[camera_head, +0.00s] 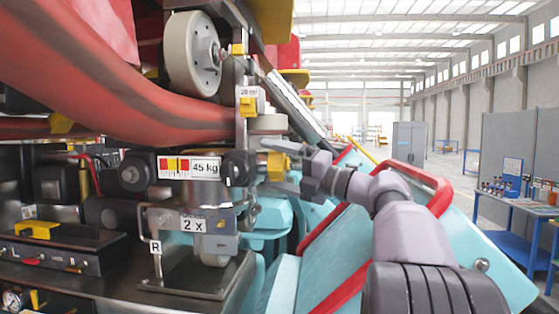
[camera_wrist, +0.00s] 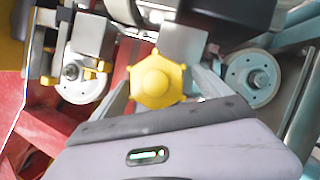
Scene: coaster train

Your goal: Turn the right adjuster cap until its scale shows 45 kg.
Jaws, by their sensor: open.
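A yellow lobed adjuster cap (camera_head: 281,160) sits at the right end of a dark horizontal unit under the red curved rail. In the wrist view the cap (camera_wrist: 158,80) faces me, with a round centre boss. My gripper (camera_head: 283,167) reaches it from the right. It is open, with one grey finger on either side of the cap; whether they touch it, I cannot tell. A white plate (camera_head: 203,167) reading "45 kg" stands left of the cap, beside a small red and yellow scale (camera_head: 173,167). The scale's exact reading is too small to make out.
A pale wheel (camera_head: 193,53) hangs above the unit. A "2 X" label (camera_head: 193,225) and an "R" tag (camera_head: 155,247) are below. Turquoise panels with a red tube (camera_head: 433,180) lie beneath and beside my arm. A blue workbench (camera_head: 512,212) stands far right.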

